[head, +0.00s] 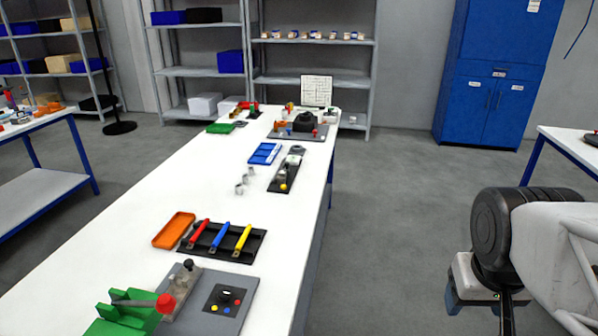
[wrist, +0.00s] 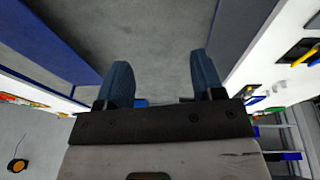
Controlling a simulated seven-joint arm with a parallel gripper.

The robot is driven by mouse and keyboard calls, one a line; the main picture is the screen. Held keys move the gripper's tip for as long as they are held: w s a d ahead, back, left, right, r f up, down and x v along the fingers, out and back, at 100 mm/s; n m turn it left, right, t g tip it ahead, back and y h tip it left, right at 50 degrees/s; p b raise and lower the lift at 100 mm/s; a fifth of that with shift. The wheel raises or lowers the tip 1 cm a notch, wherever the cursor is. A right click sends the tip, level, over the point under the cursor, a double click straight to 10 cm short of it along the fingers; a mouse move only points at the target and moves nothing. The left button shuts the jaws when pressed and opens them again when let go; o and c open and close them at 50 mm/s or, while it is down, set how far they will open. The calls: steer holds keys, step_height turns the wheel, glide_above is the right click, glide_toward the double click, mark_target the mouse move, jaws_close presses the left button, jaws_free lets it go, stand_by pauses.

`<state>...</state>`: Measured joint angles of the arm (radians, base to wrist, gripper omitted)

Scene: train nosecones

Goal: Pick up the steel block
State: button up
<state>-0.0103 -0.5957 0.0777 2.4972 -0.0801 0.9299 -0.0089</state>
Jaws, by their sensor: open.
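Small grey metallic pieces (head: 241,186) stand on the white table (head: 150,200), near its middle. One of them may be the steel block, but they are too small to tell for sure. A larger greyish block with a dark knob (head: 186,292) sits on a grey plate at the table's near end. My gripper (wrist: 162,80) is open and empty in the wrist view, its two blue fingers apart over bare floor. In the head view it hangs low at the right, beside the table and well away from the metallic pieces.
An orange tray (head: 174,230) and a black rack (head: 222,242) with red, blue and yellow handled tools lie nearer. A green fixture (head: 125,315) stands at the near end. A blue tray (head: 265,154) and a black board (head: 286,175) lie beyond the pieces. Open floor lies right of the table.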

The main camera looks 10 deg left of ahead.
steer(key=w+a+r+n+t+h, duration=0.15)
steer(key=w+n, duration=0.25)
steer(key=w, duration=0.8)
steer(key=w+r+n+t+h, duration=0.1)
steer(key=w+r+n+h, duration=0.3)
steer(key=w, duration=0.7)
steer(key=w+a+f+n+t, duration=0.15)
steer(key=w+a+n, duration=0.3)
steer(key=w, duration=0.55)
steer(key=w+a+f+n+t, duration=0.1)
steer(key=w+a+f+n, duration=0.25)
steer(key=w+a, duration=0.45)
steer(key=w+a+f+n+t+y, duration=0.1)
steer(key=w+a+f+n, duration=0.2)
steer(key=w+a, duration=0.25)
steer(key=w+a+f+n+t+y, duration=0.1)
steer(key=w+a+f+n+t, duration=0.1)
steer(key=w+a+n, duration=0.3)
steer(key=w+a+f+n+t, duration=0.1)
steer(key=w+a+f+n, duration=0.15)
steer(key=w+a, duration=0.35)
steer(key=n+t+y, duration=0.2)
steer(key=n+y, duration=0.2)
steer(key=n, duration=0.5)
glide_toward(282, 176)
steer(key=w, duration=0.1)
steer(key=w+r, duration=0.1)
steer(key=w, duration=0.1)
steer(key=shift+x, duration=1.25)
